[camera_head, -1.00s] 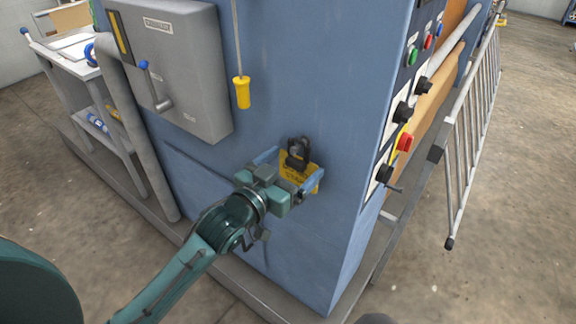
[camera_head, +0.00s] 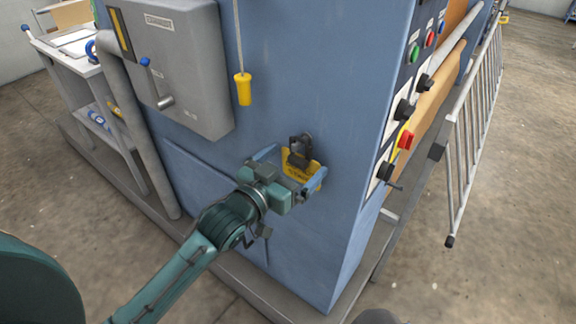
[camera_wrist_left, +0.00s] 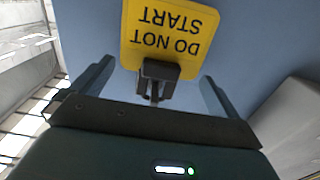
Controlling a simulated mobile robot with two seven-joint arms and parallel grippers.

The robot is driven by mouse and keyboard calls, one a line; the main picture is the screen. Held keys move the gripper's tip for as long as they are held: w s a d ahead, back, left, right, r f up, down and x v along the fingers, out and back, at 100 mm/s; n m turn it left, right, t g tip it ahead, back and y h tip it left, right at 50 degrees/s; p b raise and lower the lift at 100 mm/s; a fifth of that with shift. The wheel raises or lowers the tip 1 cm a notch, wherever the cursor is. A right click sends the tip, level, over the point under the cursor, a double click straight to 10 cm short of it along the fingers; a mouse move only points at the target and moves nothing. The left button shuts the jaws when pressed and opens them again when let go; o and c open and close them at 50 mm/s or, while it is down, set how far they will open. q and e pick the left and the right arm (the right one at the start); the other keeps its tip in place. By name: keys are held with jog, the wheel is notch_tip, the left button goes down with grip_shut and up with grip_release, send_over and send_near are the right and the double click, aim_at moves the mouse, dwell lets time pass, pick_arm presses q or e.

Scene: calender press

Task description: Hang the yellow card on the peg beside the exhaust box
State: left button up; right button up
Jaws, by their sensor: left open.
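The yellow card (camera_head: 300,174) is against the blue machine side, below a black padlock-like fitting (camera_head: 300,148). In the left wrist view the card (camera_wrist_left: 168,35) appears upside down and reads "DO NOT START", with the black fitting (camera_wrist_left: 158,72) at its near edge. My left gripper (camera_head: 294,166) is open, one finger on each side of the fitting and card. In the wrist view gaps show between both fingers and the fitting. I cannot tell which part is a peg or how the card is held. My right gripper is not in view.
A grey box (camera_head: 185,65) with a blue-tipped lever is on the machine's left. A yellow pull handle (camera_head: 243,90) hangs above my left gripper. A control panel with several buttons and knobs (camera_head: 405,110) and a barred gate (camera_head: 470,150) are on the right.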

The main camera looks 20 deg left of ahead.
pick_arm(q)
jog(key=b+v, duration=0.2)
jog(key=v, duration=1.1)
jog(key=s+d+f+g+y+p, duration=0.1)
jog(key=s+f+g, duration=0.2)
jog(key=f, duration=0.7)
jog(key=s+d+f+n+g+y+p, duration=0.1)
jog(key=s+d+f+g+p, duration=0.1)
jog(key=s+f, duration=0.3)
notch_tip(320, 180, down, 5)
jog(key=shift+d+r+g+y+p, duration=0.1)
jog(key=shift+d+g+y+p, duration=0.2)
jog(key=shift+g, duration=0.2)
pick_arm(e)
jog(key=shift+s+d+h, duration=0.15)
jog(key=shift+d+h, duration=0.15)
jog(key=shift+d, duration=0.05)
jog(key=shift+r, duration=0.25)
pick_arm(q)
jog(key=shift+c, duration=0.4)
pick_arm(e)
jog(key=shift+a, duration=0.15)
